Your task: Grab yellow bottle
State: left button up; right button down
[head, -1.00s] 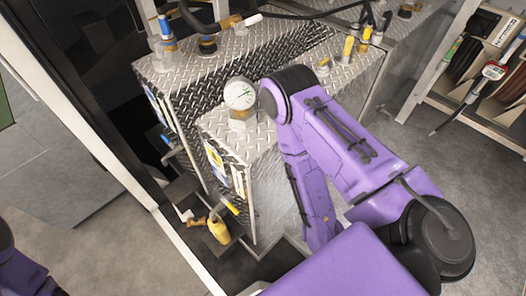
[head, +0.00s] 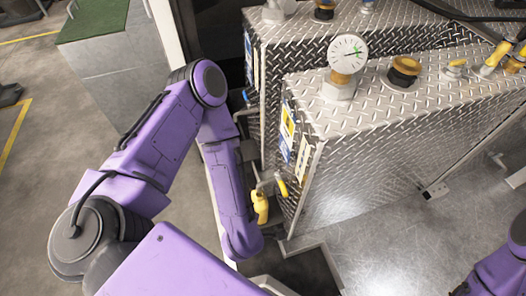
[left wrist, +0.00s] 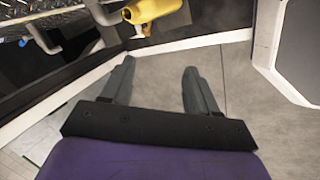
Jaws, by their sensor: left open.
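The yellow bottle (head: 261,207) stands low in a dark recess beside the metal diamond-plate cabinet, just right of my left forearm in the head view. In the left wrist view the yellow bottle (left wrist: 152,11) shows at the top edge, partly cut off, beyond the fingertips. My left gripper (left wrist: 157,68) is open and empty, with a gap between it and the bottle. It is hidden behind my arm in the head view. Only a purple part of my right arm shows at the lower right of the head view; its gripper is out of view.
The diamond-plate cabinet (head: 390,120) carries a round gauge (head: 347,54) and several fittings on top. A yellow-handled valve (head: 282,187) is close to the bottle. A white-edged frame (left wrist: 185,43) crosses between the gripper and the bottle. A green-topped cabinet (head: 115,55) stands at the back left.

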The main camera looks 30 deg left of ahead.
pick_arm(q)
jog(key=w+d+f+n+b, duration=0.1)
jog(key=w+f+n+b, duration=0.3)
jog(key=f+n+b, duration=0.15)
jog(key=n+y+b, duration=0.2)
jog(key=n+b, duration=1.1)
jog(key=n, duration=0.6)
send_over(260, 205)
jog(key=d, duration=0.2)
notch_tip(260, 205, down, 7)
jog(key=shift+g, duration=0.4)
jog(key=b+x, duration=0.1)
jog(key=x, duration=0.1)
jog(key=b+x, duration=0.1)
jog(key=x, duration=0.2)
jog(key=shift+w+a, duration=0.15)
jog(key=shift+a, duration=0.35)
pick_arm(e)
notch_tip(260, 205, down, 25)
pick_arm(q)
grip_shut()
jog(key=shift+d+r, duration=0.1)
